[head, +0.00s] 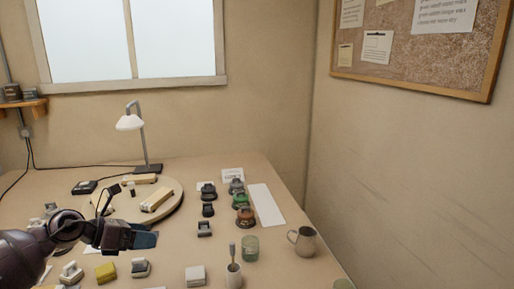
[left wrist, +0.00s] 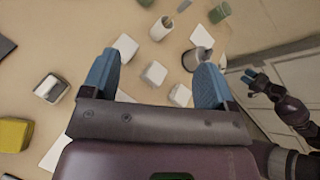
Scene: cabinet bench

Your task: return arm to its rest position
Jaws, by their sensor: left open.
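My left gripper (head: 143,240) hangs over the left part of the bench in the head view, its arm coming in from the left. In the left wrist view its two blue fingers stand wide apart, and the gripper (left wrist: 157,66) is open and empty. White blocks on the bench below show between and around the fingers. My right gripper (left wrist: 262,84) shows small and dark at the right of the left wrist view, off the bench side; its jaw opening is too small to judge. It is not in the head view.
The bench (head: 215,170) carries a round board (head: 172,205), a desk lamp (head: 130,122), a metal mug (head: 303,241), a green glass (head: 250,248), a cup with a brush (head: 233,274), a white block (head: 195,275) and a yellow block (head: 106,272). Walls stand behind and right.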

